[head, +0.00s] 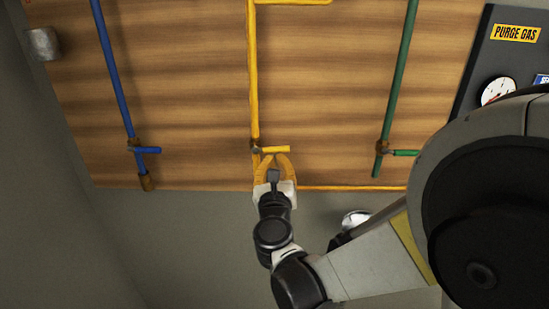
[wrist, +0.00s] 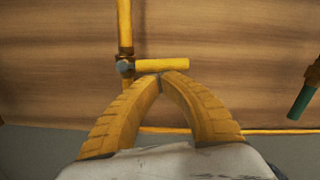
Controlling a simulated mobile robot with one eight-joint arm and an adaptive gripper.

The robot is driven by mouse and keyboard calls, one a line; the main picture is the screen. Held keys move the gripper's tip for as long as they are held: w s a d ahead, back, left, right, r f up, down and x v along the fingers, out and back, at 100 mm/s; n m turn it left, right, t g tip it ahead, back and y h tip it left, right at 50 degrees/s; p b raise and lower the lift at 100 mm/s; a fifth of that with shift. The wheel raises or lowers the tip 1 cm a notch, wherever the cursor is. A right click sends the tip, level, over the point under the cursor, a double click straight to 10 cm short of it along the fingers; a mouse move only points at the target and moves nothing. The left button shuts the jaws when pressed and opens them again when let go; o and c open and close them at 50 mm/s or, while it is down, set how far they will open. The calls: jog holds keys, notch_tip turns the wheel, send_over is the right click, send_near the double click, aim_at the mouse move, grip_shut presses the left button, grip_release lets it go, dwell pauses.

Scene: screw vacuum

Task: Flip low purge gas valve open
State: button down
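A yellow valve handle (head: 277,149) sticks out level to the right from a vertical yellow pipe (head: 252,80) on the wooden wall. In the wrist view the handle (wrist: 163,65) joins a grey valve pivot (wrist: 124,66) at its left end. My gripper (head: 272,156) has yellow ribbed fingers and is just below the handle. In the wrist view its fingertips (wrist: 160,75) meet under the handle's lower edge, with nothing seen between them. I cannot tell whether they touch the handle. No label shows on this valve.
A blue pipe (head: 112,65) with a level blue handle (head: 147,150) is at left. A green pipe (head: 399,70) with a level green handle (head: 405,152) is at right. A dark panel with a PURGE GAS label (head: 515,33) and gauge (head: 496,91) stands far right.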

notch_tip(320, 180, up, 7)
jog(key=a+n+p, duration=0.2)
jog(key=n+p, duration=0.2)
jog(key=n, duration=1)
jog(key=shift+a+n+g+y, duration=0.15)
jog(key=shift+n+g+y, duration=0.15)
jog(key=shift+n+y, duration=0.1)
jog(key=shift+a, duration=0.1)
jog(key=shift+f, duration=0.1)
